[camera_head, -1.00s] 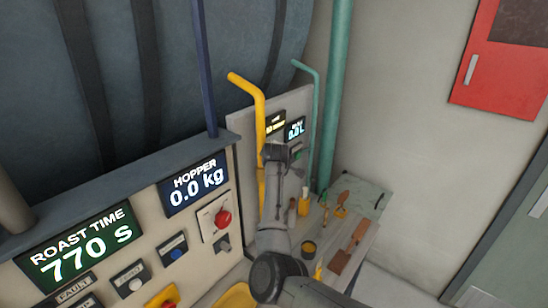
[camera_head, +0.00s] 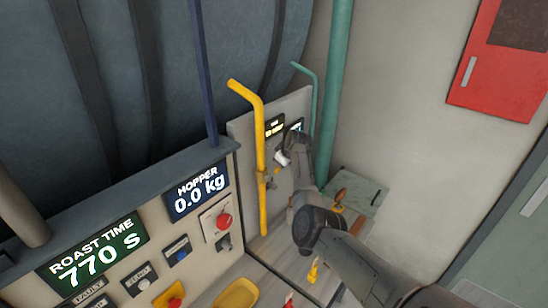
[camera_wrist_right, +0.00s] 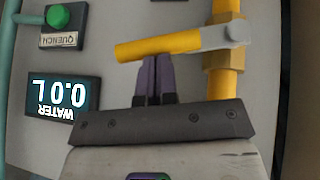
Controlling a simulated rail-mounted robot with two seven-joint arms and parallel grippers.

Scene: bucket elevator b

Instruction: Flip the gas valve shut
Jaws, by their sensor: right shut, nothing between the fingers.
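The yellow gas pipe (camera_head: 261,140) stands upright in front of a grey panel. Its brass valve (camera_head: 268,178) is small in the head view, and the lever is hard to make out there. In the right wrist view the valve's yellow lever (camera_wrist_right: 160,46) lies crosswise to the yellow pipe (camera_wrist_right: 226,88), fixed by a grey end at the pipe. My right gripper (camera_wrist_right: 155,62) is shut and empty, its fingertips at the lever's edge, beside its middle. I cannot tell whether they touch. In the head view it is beside the pipe (camera_head: 282,160). My left gripper is not in view.
A green quench button (camera_wrist_right: 57,16) and a water display (camera_wrist_right: 62,97) are on the panel. A teal pipe (camera_head: 333,100) stands to the right. A console with a hopper display (camera_head: 197,190) and red button (camera_head: 224,221) is at left. A bench (camera_head: 358,193) with tools lies below.

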